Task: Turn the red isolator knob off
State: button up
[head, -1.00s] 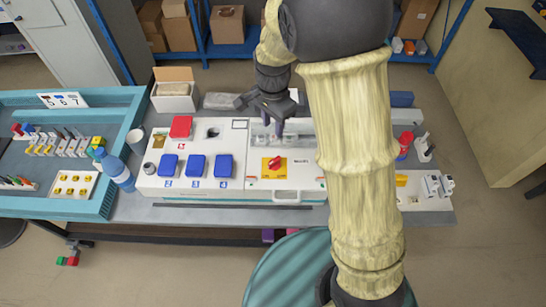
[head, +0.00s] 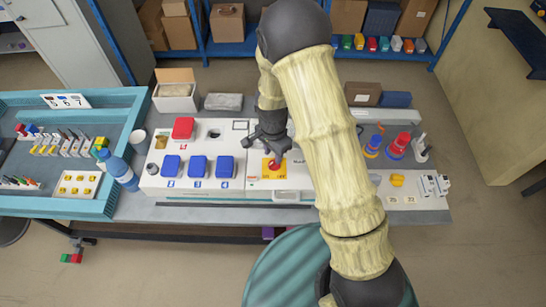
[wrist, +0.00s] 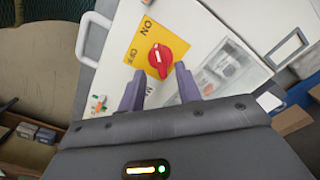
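The red isolator knob (wrist: 160,58) sits on a yellow plate (wrist: 149,35) marked ON in the wrist view. In the head view the knob (head: 274,165) is on the right part of the white box panel (head: 258,188), partly hidden by my gripper (head: 272,153). My gripper (wrist: 159,84) is open in the wrist view, its two purple-grey fingers apart. The knob lies just beyond the fingertips, roughly in line with the gap between them. I cannot tell whether a finger touches it. The knob's pointer looks slanted in the wrist view.
Blue socket covers (head: 197,167) and a red one (head: 183,128) stand on the box to the left. A blue bottle (head: 119,172) stands beside the box. Red and blue plugs (head: 397,146) are on the bench to the right. A white handle (wrist: 95,38) shows near the knob.

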aim_at(273, 162)
jog(key=shift+f+p, duration=0.45)
jog(key=shift+f, duration=1.55)
grip_shut()
